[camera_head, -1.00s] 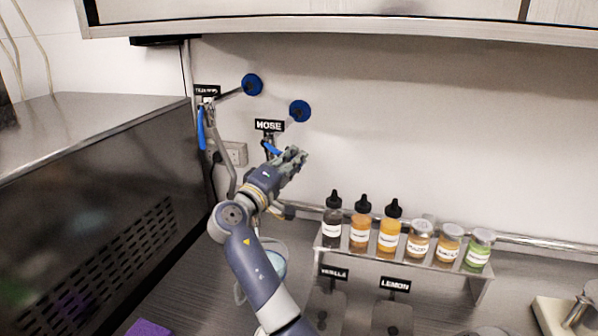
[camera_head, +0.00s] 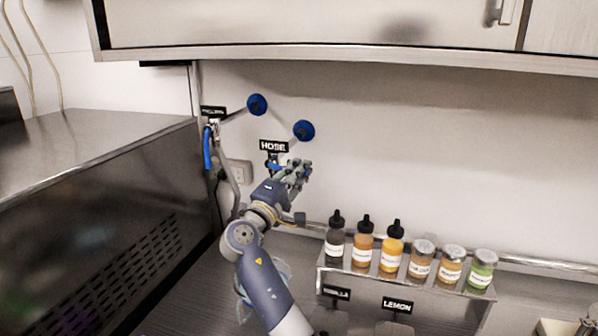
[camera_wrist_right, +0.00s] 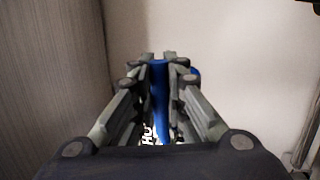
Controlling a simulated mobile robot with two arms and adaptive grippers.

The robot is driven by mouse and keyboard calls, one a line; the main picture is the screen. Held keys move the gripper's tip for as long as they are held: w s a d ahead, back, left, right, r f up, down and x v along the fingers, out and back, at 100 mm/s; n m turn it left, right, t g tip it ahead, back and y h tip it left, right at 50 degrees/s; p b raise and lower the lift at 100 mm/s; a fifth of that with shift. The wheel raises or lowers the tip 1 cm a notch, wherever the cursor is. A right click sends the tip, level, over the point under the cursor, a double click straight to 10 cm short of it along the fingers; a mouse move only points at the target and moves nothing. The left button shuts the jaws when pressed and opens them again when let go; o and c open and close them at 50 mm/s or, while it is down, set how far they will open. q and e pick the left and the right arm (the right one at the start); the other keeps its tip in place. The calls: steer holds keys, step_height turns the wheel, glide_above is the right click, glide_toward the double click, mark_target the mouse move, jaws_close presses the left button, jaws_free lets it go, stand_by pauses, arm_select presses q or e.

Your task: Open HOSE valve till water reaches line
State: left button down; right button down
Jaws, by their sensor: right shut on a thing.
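The HOSE label (camera_head: 273,146) is on the back wall, with the dark valve body (camera_head: 272,160) just under it. My right gripper (camera_head: 298,170) is directly below and right of the label and covers most of the valve. In the right wrist view my right gripper (camera_wrist_right: 160,66) is shut on the blue valve handle (camera_wrist_right: 160,98), which stands upright between the fingers. A clear container (camera_head: 284,268) is on the counter, mostly hidden behind my right arm. Its water level and line cannot be made out. My left gripper is not in view.
A second tap with a blue handle (camera_head: 207,148) is on the wall to the left. A metal rack (camera_head: 330,277) with several bottles and jars stands at right. A steel machine (camera_head: 110,200) fills the left. A cabinet (camera_head: 330,30) hangs above.

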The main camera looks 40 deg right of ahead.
steer(key=c, duration=1.6)
jaws_free()
steer(key=shift+a, duration=0.2)
steer(key=v, duration=1.2)
